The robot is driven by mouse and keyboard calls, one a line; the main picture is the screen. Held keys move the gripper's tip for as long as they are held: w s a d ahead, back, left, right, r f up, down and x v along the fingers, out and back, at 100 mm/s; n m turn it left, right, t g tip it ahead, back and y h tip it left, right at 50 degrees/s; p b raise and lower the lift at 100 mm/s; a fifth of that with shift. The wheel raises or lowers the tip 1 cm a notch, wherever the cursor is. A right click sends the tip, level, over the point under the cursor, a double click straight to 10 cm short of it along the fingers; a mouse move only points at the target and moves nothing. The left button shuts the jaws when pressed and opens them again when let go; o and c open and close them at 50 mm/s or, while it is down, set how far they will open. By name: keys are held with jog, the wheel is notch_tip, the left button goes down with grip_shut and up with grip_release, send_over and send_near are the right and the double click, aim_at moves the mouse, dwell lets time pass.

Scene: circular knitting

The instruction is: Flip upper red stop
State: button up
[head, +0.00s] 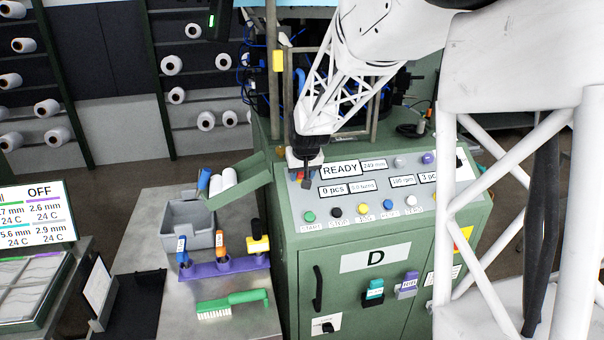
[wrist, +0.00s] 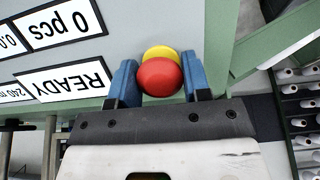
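In the wrist view, a red rounded stop (wrist: 160,77) with a yellow part (wrist: 161,52) behind it sits at the edge of the grey panel. The two blue fingers of my gripper (wrist: 158,82) stand apart on either side of the red stop. I see no clear gap beside the stop, and I cannot tell whether the fingers press on it. In the head view, my gripper (head: 303,173) points down at the panel's upper left corner. It hides most of what is there.
The green cabinet's panel (head: 375,228) carries displays and a row of coloured buttons. A green chute (head: 240,180) with white rolls lies left of my gripper. A grey bin (head: 190,222), a purple tool holder (head: 225,268) and a green brush (head: 232,302) are on the metal table.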

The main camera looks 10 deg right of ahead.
jog(key=c, duration=0.4)
jog(key=shift+s+r, duration=0.4)
jog(key=shift+r, duration=0.1)
jog(key=shift+c, duration=0.2)
jog(key=o, duration=1.3)
jog(key=v, duration=0.8)
